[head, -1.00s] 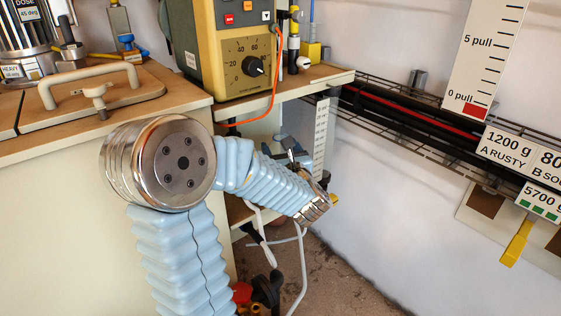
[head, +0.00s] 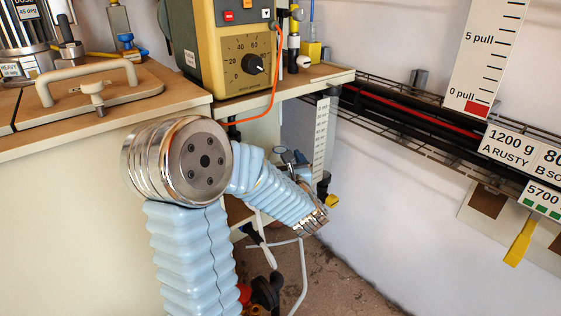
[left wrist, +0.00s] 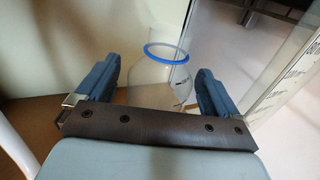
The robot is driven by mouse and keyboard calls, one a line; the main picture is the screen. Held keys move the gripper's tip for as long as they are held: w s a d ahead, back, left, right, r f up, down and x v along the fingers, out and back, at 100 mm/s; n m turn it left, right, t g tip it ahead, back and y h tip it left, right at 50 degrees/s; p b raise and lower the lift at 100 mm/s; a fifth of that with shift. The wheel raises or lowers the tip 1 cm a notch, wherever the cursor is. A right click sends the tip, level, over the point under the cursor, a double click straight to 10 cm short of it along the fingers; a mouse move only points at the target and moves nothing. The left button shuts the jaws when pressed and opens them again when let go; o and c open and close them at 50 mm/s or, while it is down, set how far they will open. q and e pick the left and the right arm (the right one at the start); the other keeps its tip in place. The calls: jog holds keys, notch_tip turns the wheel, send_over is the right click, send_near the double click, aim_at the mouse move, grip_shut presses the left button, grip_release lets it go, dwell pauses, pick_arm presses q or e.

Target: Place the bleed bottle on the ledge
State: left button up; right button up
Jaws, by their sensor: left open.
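A clear bottle with a blue rim (left wrist: 165,75) shows in the left wrist view. It stands upright beyond my left gripper (left wrist: 153,88), framed between the two blue fingers. The gripper is open, with a wide gap between its fingers. The dark palm bar hides the bottle's lower part, and I cannot tell whether the fingers touch it. In the head view my left arm reaches down to the space below the bench, and I cannot make out the fingers or the bottle there. My right gripper is not in view.
A yellow dial instrument (head: 243,65) stands on the bench, with an orange cable (head: 274,80) hanging from its side. A wooden surface (left wrist: 28,125) lies left of the bottle and a pale upright panel (left wrist: 285,75) right of it. A wire rack (head: 400,118) runs along the wall.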

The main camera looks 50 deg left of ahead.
pick_arm(q)
jog(key=shift+r+p, duration=0.3)
jog(key=shift+p, duration=0.2)
jog(key=b+v, duration=0.5)
jog(key=v, duration=0.7)
jog(key=shift+f, duration=0.2)
